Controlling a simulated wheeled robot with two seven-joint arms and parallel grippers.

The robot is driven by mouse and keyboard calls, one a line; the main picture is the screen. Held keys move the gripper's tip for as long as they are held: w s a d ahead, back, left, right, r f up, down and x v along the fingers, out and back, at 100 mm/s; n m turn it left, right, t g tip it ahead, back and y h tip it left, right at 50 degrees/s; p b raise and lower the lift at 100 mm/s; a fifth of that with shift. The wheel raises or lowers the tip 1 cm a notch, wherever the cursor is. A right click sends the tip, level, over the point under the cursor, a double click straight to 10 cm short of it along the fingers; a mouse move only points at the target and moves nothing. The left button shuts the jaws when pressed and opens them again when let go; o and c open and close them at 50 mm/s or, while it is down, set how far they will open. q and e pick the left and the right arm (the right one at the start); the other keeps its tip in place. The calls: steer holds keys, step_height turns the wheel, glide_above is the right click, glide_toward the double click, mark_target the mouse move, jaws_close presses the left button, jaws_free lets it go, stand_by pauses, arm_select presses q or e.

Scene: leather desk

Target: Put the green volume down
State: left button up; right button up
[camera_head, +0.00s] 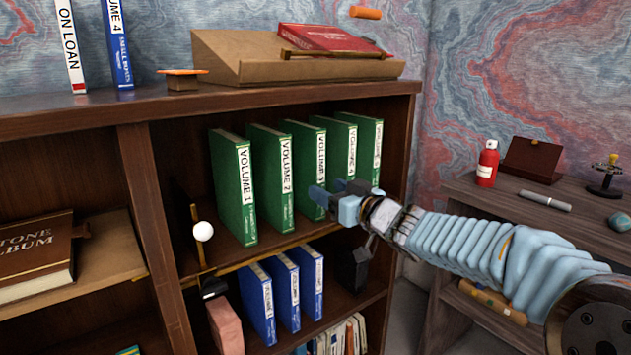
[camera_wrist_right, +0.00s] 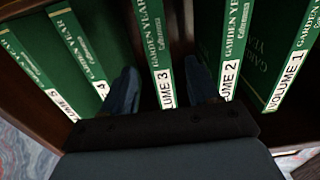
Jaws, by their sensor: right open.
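Several green volumes stand upright on the upper open shelf, spines outward: Volume 1 (camera_head: 244,195), Volume 2 (camera_head: 286,180), Volume 3 (camera_head: 320,155), one marked 4 (camera_head: 351,150) and one marked 5 (camera_head: 377,150). My right gripper (camera_head: 328,200) is at the lower spine of Volume 3. In the right wrist view my right gripper (camera_wrist_right: 162,90) is open, its fingers either side of Volume 3 (camera_wrist_right: 157,50), with Volume 2 (camera_wrist_right: 235,45) just beyond one finger. Whether the fingers touch the book cannot be told. My left gripper is not in view.
Blue volumes (camera_head: 290,290) and a black object (camera_head: 352,270) stand on the shelf below. A white ball (camera_head: 203,231) shows left of Volume 1. A brown sloped stand (camera_head: 225,55) with a red book (camera_head: 330,38) is on top. A side desk (camera_head: 470,195) holds a red bottle (camera_head: 488,165).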

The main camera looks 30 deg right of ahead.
steer(key=shift+s+d, duration=0.1)
steer(key=shift+s, duration=1.55)
